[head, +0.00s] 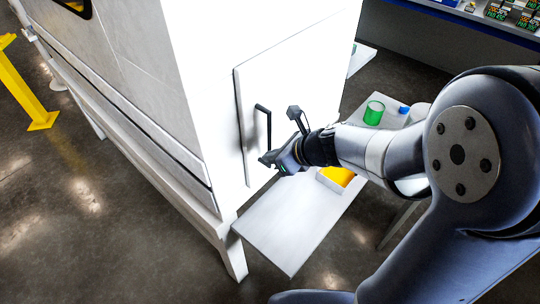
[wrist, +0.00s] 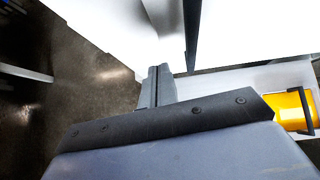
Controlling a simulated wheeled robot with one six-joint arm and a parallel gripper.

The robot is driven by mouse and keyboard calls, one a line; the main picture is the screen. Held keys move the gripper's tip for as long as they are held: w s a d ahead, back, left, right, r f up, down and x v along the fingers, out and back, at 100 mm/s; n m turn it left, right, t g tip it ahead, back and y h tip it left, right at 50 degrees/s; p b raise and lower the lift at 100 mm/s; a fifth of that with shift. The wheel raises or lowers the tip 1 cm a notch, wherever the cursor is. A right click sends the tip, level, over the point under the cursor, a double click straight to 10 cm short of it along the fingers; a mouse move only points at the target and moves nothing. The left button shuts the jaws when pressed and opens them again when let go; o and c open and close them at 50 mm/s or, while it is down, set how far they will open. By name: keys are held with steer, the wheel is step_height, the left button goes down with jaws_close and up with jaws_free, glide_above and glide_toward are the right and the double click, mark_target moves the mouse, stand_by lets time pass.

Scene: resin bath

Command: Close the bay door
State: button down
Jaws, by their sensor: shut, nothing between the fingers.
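The bay door (head: 300,75) is a white panel with a dark outline on the side of a tall white machine (head: 180,80). In the head view it looks nearly flush; I cannot tell whether it is fully shut. A dark bar handle (head: 264,122) stands out near its left edge. My gripper (head: 266,160) is at the lower end of the handle, in front of the door. In the wrist view my gripper (wrist: 158,82) has its fingers together and empty. A dark bar (wrist: 190,35), apparently the handle, is just right of them. I cannot tell whether they touch.
A pale table (head: 290,225) stands below the door. It carries a yellow bin (head: 338,176), a green cylinder (head: 374,112) and a small blue item (head: 404,109). A yellow post (head: 25,90) is at the far left. The floor in front of the machine is clear.

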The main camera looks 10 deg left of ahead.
steer(key=v, duration=0.8)
steer(key=shift+p, duration=0.4)
steer(key=shift+s+a, duration=0.1)
steer(key=shift+a, duration=0.05)
